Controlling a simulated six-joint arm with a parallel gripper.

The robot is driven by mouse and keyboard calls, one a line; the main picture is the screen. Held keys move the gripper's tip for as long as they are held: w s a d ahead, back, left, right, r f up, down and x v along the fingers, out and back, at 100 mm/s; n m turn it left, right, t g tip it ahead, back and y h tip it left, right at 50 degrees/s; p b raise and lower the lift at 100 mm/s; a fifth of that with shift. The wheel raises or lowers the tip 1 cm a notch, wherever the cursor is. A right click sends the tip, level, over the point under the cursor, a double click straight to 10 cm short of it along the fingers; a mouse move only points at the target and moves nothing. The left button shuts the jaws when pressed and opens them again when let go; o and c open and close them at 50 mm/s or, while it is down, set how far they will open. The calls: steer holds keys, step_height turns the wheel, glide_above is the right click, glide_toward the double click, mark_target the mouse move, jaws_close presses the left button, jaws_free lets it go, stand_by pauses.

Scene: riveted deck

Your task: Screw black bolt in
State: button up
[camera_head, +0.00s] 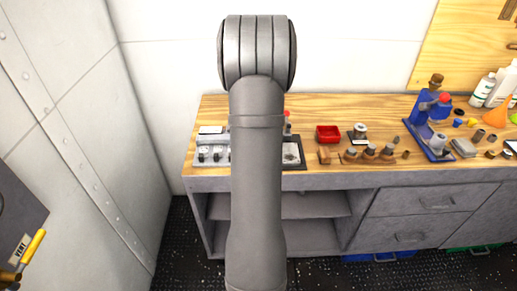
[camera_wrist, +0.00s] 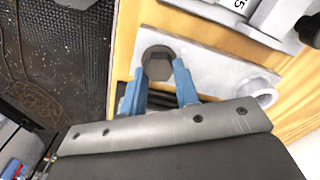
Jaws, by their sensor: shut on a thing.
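The black bolt (camera_wrist: 157,62) shows in the wrist view as a dark hexagonal head at the corner of a light grey metal plate (camera_wrist: 208,68). My gripper (camera_wrist: 159,76) has its two blue fingers closed on opposite sides of that head. The bolt's shank is hidden, so I cannot tell how deep it sits. In the head view my arm covers the gripper and the bolt.
The wooden workbench (camera_head: 330,174) carries a red tray (camera_head: 328,133), a blue press-like device (camera_head: 428,125) and bottles (camera_head: 484,90) toward the right. Dark floor lies left of the bench edge.

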steer(key=shift+r+m, duration=0.15)
steer(key=shift+m, duration=1.45)
steer(key=o, duration=1)
step_height(320, 180, up, 17)
steer(key=shift+r, duration=0.2)
steer(key=shift+f, duration=0.1)
step_height(320, 180, down, 18)
steer(key=shift+r, duration=0.25)
